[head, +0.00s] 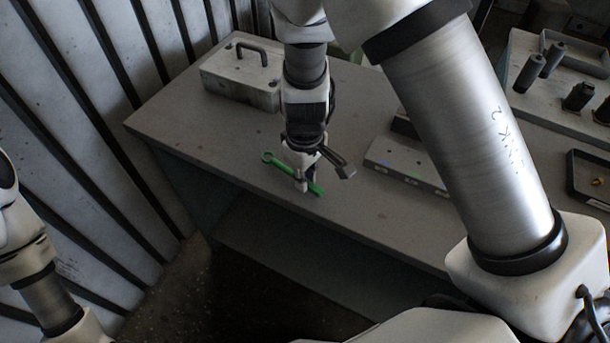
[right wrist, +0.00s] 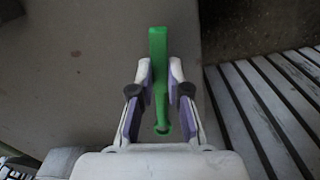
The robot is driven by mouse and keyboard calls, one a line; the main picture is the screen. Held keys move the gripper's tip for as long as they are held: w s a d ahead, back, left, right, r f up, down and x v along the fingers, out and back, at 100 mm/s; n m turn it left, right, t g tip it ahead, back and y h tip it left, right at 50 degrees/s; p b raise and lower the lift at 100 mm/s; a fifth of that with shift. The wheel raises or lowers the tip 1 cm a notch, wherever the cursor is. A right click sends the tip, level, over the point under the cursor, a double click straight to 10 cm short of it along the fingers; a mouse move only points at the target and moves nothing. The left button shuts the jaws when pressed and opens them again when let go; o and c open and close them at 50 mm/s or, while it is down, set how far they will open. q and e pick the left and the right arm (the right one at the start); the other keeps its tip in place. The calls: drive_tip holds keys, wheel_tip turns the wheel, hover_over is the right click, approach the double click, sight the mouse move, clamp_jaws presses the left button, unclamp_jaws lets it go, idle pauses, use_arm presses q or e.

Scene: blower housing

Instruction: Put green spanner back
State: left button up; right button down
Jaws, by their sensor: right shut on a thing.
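The green spanner (head: 284,167) is held between the fingers of my right gripper (head: 304,181), over the front part of the grey table. Its ring end points to the far left in the head view, and its other end sticks out at the right of the fingers. In the right wrist view the spanner (right wrist: 158,42) runs lengthwise between the two fingertips (right wrist: 160,72), which press on it from both sides. I cannot tell whether it touches the table. A pale grey block with small coloured marks (head: 400,161) lies right of the gripper, partly hidden by my right arm. My left gripper is out of view.
A grey box with a dark handle (head: 243,75) stands at the back left of the table (head: 190,125). A second surface at the right holds dark cylinders (head: 529,73) and a black tray (head: 574,188). A ribbed wall (head: 75,130) is at the left.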

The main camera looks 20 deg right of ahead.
drive_tip(key=shift+s+d+f, duration=0.15)
drive_tip(key=shift+s+f, duration=0.05)
drive_tip(key=shift+s, duration=0.05)
drive_tip(key=shift+w+f+b, duration=0.1)
drive_tip(key=shift+f+b, duration=0.25)
drive_tip(key=shift+b, duration=0.2)
drive_tip(key=c, duration=1.1)
unclamp_jaws()
drive_tip(key=shift+o, duration=0.6)
drive_tip(key=o, duration=0.4)
wheel_tip(320, 180, up, 8)
drive_tip(key=p, duration=0.7)
drive_tip(key=shift+r, duration=0.15)
